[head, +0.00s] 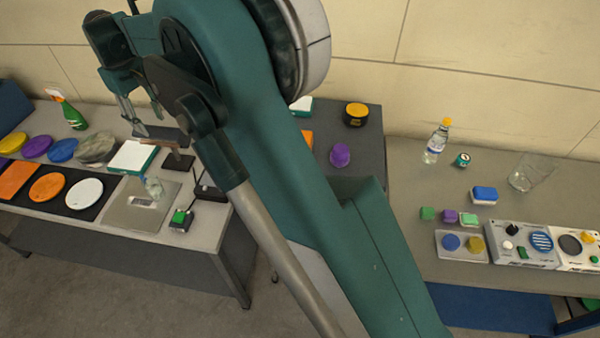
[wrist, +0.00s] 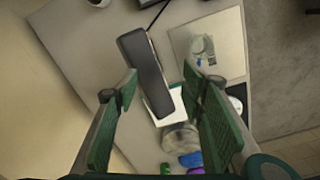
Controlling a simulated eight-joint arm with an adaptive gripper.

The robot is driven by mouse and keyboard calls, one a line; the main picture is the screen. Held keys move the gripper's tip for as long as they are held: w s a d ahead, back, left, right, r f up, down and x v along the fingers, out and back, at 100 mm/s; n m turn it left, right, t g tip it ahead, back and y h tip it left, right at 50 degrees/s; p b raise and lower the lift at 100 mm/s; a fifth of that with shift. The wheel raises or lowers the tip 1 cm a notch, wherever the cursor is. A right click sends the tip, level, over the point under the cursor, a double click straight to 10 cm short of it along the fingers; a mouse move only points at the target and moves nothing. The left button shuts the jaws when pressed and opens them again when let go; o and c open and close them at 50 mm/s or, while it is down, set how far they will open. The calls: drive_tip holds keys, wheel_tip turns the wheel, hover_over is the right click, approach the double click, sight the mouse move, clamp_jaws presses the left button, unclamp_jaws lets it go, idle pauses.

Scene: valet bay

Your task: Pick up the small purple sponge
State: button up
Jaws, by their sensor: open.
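The small purple sponge (head: 449,216) lies on the right-hand table in the head view, between a green block (head: 428,213) and a green-and-white sponge (head: 468,219). My gripper (head: 138,112) is far to its left, above the left-hand table. In the wrist view my gripper (wrist: 160,75) is open, its two green fingers spread apart with nothing held between them. The small purple sponge cannot be made out in the wrist view.
A blue sponge (head: 484,195), a bottle (head: 436,143), a can (head: 462,160) and a clear glass (head: 530,174) stand behind the sponge. Control panels (head: 508,254) lie in front. A dark bar (wrist: 145,70) lies below my gripper. My arm hides part of the middle.

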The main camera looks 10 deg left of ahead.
drive_tip(key=w+d+r, duration=0.1)
drive_tip(key=w+d, duration=0.4)
drive_tip(key=d, duration=0.3)
drive_tip(key=w+d, duration=0.5)
drive_tip(key=d, duration=0.4)
drive_tip(key=w+d+n+b, duration=0.1)
drive_tip(key=w+d, duration=0.2)
drive_tip(key=d, duration=1.2)
drive_tip(key=w+d+r+n+b, duration=0.1)
drive_tip(key=w+d, duration=0.1)
drive_tip(key=d, duration=1.3)
drive_tip(key=w+d+b, duration=0.1)
drive_tip(key=w+d, duration=0.2)
drive_tip(key=d, duration=1.3)
drive_tip(key=n+h+b, duration=0.1)
drive_tip(key=n+b, duration=0.1)
hover_over(451, 213)
wheel_tip(451, 213, down, 3)
drive_tip(key=f, duration=1.8)
drive_tip(key=shift+a, duration=0.35)
drive_tip(key=shift+f, duration=0.2)
drive_tip(key=shift+d+f, duration=0.15)
drive_tip(key=shift+f, duration=1.15)
